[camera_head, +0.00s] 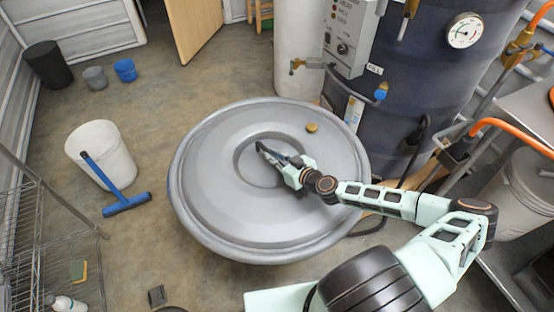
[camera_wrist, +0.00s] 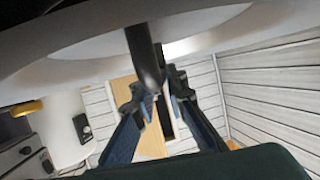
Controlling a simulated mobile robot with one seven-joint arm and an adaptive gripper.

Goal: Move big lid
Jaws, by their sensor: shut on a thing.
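The big lid (camera_head: 215,205) is a round grey disc in the middle of the head view, with a raised ring and a small yellow knob (camera_head: 312,127). It hides whatever is below it, so I cannot tell if it rests on anything. My gripper (camera_head: 268,153) is at the lid's centre, reaching in from the right, and is shut on its handle. In the wrist view the lid (camera_wrist: 80,55) fills the top, and its dark handle (camera_wrist: 145,58) stands at the fingertips of my gripper (camera_wrist: 155,88).
A dark blue tank (camera_head: 425,90) with a gauge and control box stands close behind the lid at right. A white bucket (camera_head: 100,150) and blue squeegee (camera_head: 125,203) are at left, near a wire rack (camera_head: 70,225). The floor between bucket and lid is clear.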

